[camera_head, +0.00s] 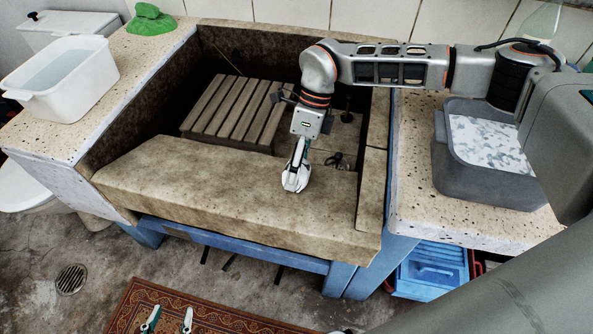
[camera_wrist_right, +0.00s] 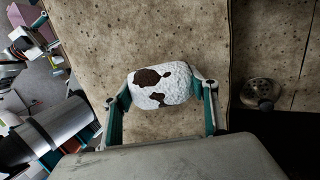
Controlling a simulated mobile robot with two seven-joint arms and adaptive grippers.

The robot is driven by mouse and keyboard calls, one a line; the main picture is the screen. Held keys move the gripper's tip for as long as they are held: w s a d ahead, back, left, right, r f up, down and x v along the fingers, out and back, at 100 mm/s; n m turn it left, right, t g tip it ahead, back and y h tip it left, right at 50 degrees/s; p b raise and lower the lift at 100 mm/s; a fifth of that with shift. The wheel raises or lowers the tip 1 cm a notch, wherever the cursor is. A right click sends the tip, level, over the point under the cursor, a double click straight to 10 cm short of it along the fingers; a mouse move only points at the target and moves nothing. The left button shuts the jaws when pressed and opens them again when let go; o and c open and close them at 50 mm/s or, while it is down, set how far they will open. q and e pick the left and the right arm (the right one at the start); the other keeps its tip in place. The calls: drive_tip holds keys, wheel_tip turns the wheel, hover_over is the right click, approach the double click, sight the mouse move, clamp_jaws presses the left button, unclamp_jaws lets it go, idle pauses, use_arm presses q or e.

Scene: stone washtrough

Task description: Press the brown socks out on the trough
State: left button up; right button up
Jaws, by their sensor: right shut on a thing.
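My right gripper (camera_head: 296,172) is shut on a rounded white bundle with brown patches (camera_wrist_right: 162,86), which I take to be the brown socks. In the right wrist view, the bundle sits between the fingers, against the speckled stone of the trough. In the head view, the gripper points down at the broad front ledge of the stone trough (camera_head: 200,190), right of its middle. I cannot tell how firmly the bundle touches the ledge. My left gripper (camera_head: 168,318) is open at the bottom edge of the head view, empty, low over the patterned rug.
A wooden slatted rack (camera_head: 228,108) lies in the trough. A grey tub (camera_head: 480,180) with pale, mottled contents stands on the right counter. A white basin (camera_head: 62,85) and a green lump (camera_head: 151,20) stand on the left counter. The ledge's left part is clear.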

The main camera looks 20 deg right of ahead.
use_arm(q)
drive_tip(key=shift+w+r+p, duration=0.35)
drive_tip(key=shift+r+p, duration=0.1)
drive_tip(key=shift+r, duration=0.3)
drive_tip(key=shift+w+r+p, duration=0.35)
drive_tip(key=shift+r+p, duration=0.05)
drive_tip(key=shift+r, duration=0.35)
use_arm(e)
drive_tip(key=shift+w+a+v, duration=0.1)
drive_tip(key=shift+a+v, duration=0.05)
drive_tip(key=shift+v, duration=1.55)
drive_tip(key=shift+w+a+v, duration=0.15)
drive_tip(key=shift+v, duration=1.55)
